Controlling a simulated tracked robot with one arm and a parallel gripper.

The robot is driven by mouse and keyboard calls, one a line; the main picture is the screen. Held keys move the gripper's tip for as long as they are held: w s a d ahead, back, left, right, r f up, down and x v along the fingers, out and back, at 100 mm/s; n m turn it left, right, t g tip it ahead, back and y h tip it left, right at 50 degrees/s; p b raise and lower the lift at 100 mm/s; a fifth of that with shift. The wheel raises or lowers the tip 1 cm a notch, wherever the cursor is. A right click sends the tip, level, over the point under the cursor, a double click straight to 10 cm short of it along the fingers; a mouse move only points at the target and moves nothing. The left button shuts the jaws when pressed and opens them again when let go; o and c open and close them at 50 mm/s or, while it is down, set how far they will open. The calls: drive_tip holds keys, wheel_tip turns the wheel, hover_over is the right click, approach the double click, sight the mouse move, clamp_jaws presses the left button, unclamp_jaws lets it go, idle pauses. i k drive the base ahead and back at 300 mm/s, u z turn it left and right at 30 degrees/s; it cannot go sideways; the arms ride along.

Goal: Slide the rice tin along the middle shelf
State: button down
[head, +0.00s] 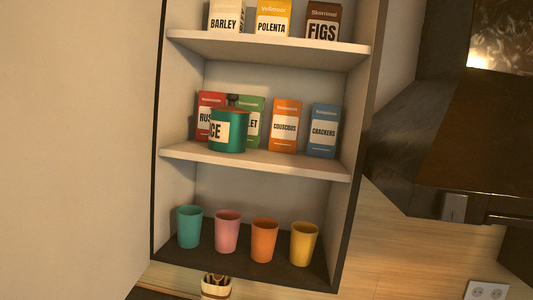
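The rice tin (230,131) is a round green tin with a reddish lid and a dark knob. It stands upright on the middle shelf (255,161), left of centre and near the front edge. Its pale label is turned to the left, so only "CE" reads. It stands in front of a red box (204,102) and a green box (256,108) and partly hides both. My gripper is not in view.
An orange couscous box (285,125) and a blue crackers box (323,131) stand right of the tin, with bare shelf in front. Barley, polenta and figs packs (322,22) stand above. Several coloured cups (264,240) stand below. A dark hood (445,140) is at right.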

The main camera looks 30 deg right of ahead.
sight(228, 132)
drive_tip(key=z, duration=2.45)
drive_tip(key=k, duration=0.8)
drive_tip(key=u, duration=1.65)
drive_tip(key=i, duration=1.3)
